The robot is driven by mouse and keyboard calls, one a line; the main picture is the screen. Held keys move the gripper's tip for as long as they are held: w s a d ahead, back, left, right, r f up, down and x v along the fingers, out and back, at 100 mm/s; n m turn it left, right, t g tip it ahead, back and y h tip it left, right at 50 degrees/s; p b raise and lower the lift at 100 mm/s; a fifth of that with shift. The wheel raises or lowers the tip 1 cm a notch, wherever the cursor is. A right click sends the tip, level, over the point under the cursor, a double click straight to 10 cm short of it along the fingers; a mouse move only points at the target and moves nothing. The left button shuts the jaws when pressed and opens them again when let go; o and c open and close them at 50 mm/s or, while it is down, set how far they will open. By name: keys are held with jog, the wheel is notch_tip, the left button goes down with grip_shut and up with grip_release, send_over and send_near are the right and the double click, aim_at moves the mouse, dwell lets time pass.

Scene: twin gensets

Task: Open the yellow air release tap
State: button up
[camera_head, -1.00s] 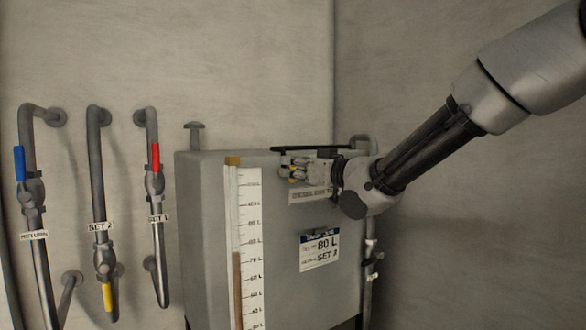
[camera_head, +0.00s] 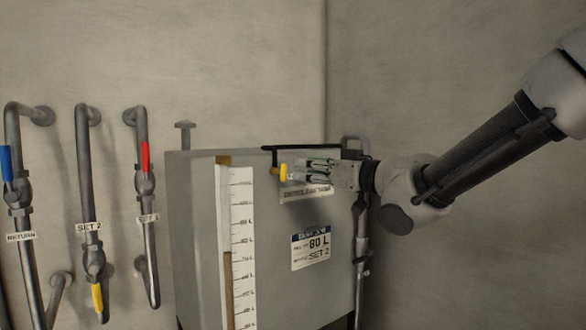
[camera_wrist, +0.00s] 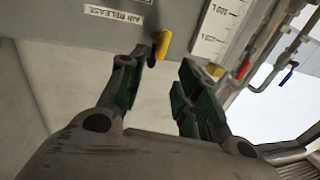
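The yellow air release tap (camera_head: 283,172) is on the upper front of the grey tank, below its top edge. In the wrist view the yellow handle (camera_wrist: 161,45) lies just beyond the fingertips, closer to the left finger. A white AIR RELEASE label (camera_wrist: 114,18) is to its left. My gripper (camera_head: 305,170) is to the right of the tap in the head view, pointing left at it. In the wrist view my gripper (camera_wrist: 157,76) has its green-padded fingers apart with nothing between them. Whether a fingertip touches the handle is unclear.
The grey tank (camera_head: 195,250) carries a white level scale (camera_head: 242,260) left of the tap and an 80 L plate (camera_head: 311,249) below. Pipes with blue (camera_head: 6,163), red (camera_head: 145,157) and yellow (camera_head: 98,297) valve handles stand at left.

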jog(key=v, duration=0.3)
jog(key=shift+s+d, duration=0.15)
jog(key=s+d+f+m+g+h, duration=0.1)
jog(key=d+f+m+g+h, duration=0.2)
jog(key=d+f+h, duration=0.85)
jog(key=s+d+f+m+g, duration=0.2)
jog(key=s+d+f, duration=0.1)
jog(key=s+d, duration=0.5)
jog(key=s+d+f+m+g+h, duration=0.1)
jog(key=s+d+f+m+g, duration=0.2)
jog(key=s+d, duration=0.6)
jog(key=shift+s+f+m+g, duration=0.3)
jog(key=shift+s, duration=1.85)
